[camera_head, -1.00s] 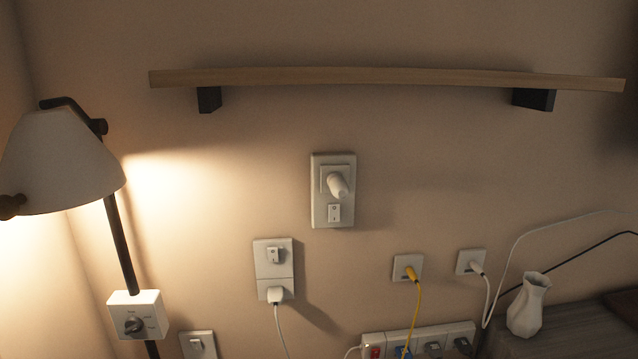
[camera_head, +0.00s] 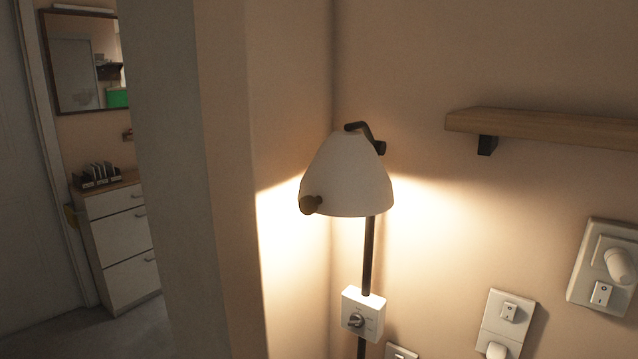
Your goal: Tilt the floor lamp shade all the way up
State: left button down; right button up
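The floor lamp's white shade (camera_head: 346,178) is near the middle of the head view, lit, with its wide opening facing down and light falling on the walls beside it. A dark round knob (camera_head: 311,205) sticks out from the shade's lower left. A dark bent arm at the top joins the shade to the dark pole (camera_head: 369,255). A white control box with a dial (camera_head: 362,314) sits on the pole lower down. The lamp's base is out of view. Neither of my grippers is in view.
A wall corner (camera_head: 225,180) stands left of the lamp. Beyond it are a white drawer cabinet (camera_head: 125,245) and a mirror (camera_head: 82,62). A wooden shelf (camera_head: 560,127) juts from the wall at right, above white sockets (camera_head: 507,318).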

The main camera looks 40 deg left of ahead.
aim_at(347, 177)
jog(key=u, duration=1.2)
